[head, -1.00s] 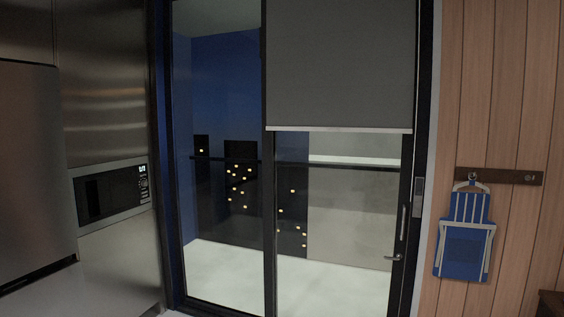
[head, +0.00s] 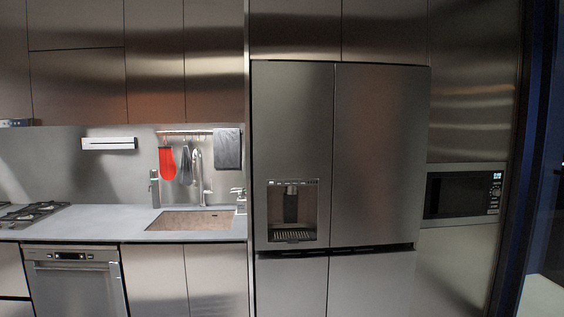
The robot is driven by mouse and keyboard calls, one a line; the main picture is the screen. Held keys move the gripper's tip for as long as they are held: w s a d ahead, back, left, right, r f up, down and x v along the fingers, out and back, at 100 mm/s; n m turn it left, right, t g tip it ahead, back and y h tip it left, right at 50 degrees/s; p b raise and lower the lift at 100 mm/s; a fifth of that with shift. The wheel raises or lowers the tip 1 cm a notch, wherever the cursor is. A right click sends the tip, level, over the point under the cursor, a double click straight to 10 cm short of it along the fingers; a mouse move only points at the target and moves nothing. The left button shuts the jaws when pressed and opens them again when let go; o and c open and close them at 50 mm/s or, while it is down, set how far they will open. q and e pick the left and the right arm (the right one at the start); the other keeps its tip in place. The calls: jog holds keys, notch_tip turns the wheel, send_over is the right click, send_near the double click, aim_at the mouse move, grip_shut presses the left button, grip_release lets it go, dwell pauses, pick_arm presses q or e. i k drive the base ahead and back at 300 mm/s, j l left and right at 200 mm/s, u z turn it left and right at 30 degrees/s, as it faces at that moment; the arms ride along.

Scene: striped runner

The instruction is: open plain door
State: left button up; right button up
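No door stands out clearly as the plain one. A dark-framed glass door or window (head: 543,180) shows only as a strip at the right edge; its handle is out of view. A steel fridge has a left door (head: 292,120) with a dispenser and a smooth right door (head: 382,155) without one. Both fridge doors look closed. Neither of my grippers is in view.
A microwave (head: 463,194) is built into the steel panel right of the fridge. The floor is hardly visible.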

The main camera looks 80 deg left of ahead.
aim_at(382, 112)
jog(key=u, duration=1.95)
jog(key=i+l, duration=0.2)
jog(key=i, duration=0.2)
jog(key=j+u, duration=0.05)
